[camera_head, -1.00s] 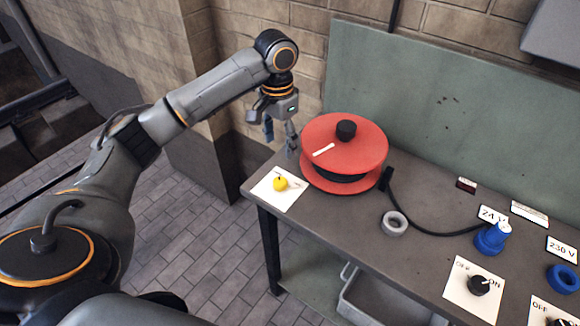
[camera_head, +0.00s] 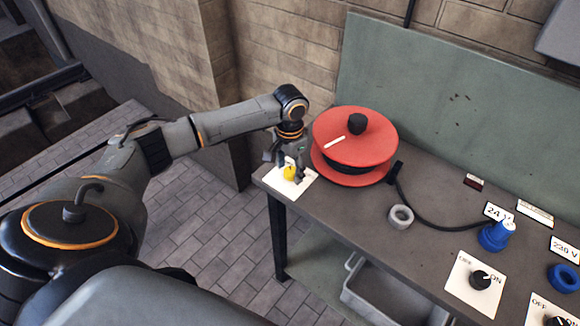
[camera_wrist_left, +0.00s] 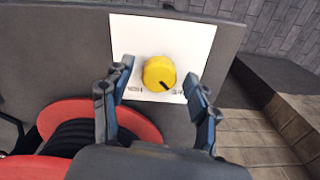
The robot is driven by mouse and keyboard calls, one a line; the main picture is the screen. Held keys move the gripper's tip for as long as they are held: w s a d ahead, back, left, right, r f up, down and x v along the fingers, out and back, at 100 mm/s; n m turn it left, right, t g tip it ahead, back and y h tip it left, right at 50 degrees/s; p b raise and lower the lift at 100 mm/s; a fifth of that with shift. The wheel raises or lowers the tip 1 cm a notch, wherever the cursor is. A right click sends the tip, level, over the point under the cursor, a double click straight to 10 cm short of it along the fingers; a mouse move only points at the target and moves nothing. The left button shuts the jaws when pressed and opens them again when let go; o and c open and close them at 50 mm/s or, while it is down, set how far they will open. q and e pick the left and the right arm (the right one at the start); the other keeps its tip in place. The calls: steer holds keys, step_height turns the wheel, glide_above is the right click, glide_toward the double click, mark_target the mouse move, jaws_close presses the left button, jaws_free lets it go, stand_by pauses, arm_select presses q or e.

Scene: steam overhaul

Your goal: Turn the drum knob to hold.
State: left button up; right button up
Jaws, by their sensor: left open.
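The yellow drum knob (camera_head: 290,172) sits on a white plate (camera_head: 306,186) at the left end of the bench. In the left wrist view the left gripper (camera_wrist_left: 158,88) is open, one finger on each side, apart from the knob. My right gripper is out of view.
A red cable drum (camera_head: 355,140) with a black top knob stands close beside the gripper. Further right are a grey tape ring (camera_head: 400,217), a blue plug (camera_head: 495,236), a black OFF/ON knob (camera_head: 480,280) and a blue ring (camera_head: 563,278). A grey bin (camera_head: 372,300) is below the bench.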

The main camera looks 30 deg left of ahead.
arm_select(q)
steer(key=shift+f, duration=0.1)
steer(key=shift+c, duration=0.3)
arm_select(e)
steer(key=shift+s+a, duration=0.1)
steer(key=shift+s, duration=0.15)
arm_select(q)
steer(key=c, duration=1.1)
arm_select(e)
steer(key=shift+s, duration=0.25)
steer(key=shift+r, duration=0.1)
